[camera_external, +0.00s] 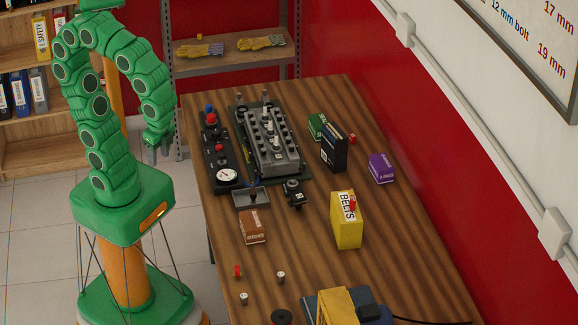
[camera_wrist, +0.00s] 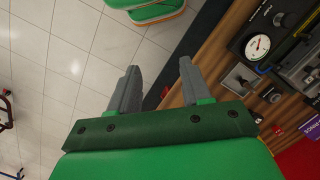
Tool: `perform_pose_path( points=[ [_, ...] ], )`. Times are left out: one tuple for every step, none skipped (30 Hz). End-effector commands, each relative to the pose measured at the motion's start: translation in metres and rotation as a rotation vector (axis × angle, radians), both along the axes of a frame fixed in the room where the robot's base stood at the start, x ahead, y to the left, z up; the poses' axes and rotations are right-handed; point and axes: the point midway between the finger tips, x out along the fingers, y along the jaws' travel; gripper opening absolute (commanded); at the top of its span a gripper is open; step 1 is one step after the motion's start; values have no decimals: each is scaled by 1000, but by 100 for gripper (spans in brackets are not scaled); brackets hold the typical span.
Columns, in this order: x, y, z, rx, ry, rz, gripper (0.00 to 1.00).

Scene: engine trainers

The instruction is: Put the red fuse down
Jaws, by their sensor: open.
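My gripper (camera_external: 156,148) hangs off the left edge of the table in the external view. In the wrist view its two grey jaws (camera_wrist: 158,88) are apart with nothing between them. Several small red pieces show, and I cannot tell which is the red fuse. One red piece (camera_external: 237,270) stands on the near left part of the table. Another red piece (camera_external: 352,203) is at the top of the yellow BELTS box (camera_external: 346,228). A third red piece (camera_external: 352,138) is beside the black box (camera_external: 334,153). My gripper touches none of them.
The wooden table (camera_external: 300,280) carries an engine block (camera_external: 270,140), a gauge panel (camera_external: 222,150), a small tray (camera_external: 251,196), a brown box (camera_external: 252,227) and a purple box (camera_external: 382,168). Small white-topped pieces stand near the front left. Bare wood lies between the brown and yellow boxes.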

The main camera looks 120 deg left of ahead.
Motion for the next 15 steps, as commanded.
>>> perform_pose_path(
  points=[
    [-12,-9,-1,-25,-16,2,48],
    [-17,-11,-3,-26,-18,12,48],
    [-24,-12,-6,-27,-18,24,48],
    [-29,-13,-8,-26,-16,33,48],
    [-34,-14,-11,-26,-14,39,48],
    [-38,-15,-13,-25,-12,49,48],
    [-41,-15,-15,-24,-11,54,48],
    [-43,-15,-16,-25,-10,58,48],
    [-46,-16,-17,-24,-10,62,48],
    [-47,-16,-17,-23,-10,65,48],
    [-47,-16,-17,-23,-10,66,48],
    [-48,-16,-18,-23,-10,68,48],
    [-48,-16,-18,-23,-9,69,48],
    [-48,-16,-18,-23,-9,69,48],
    [-48,-15,-18,-22,-9,69,48]
  ],
)
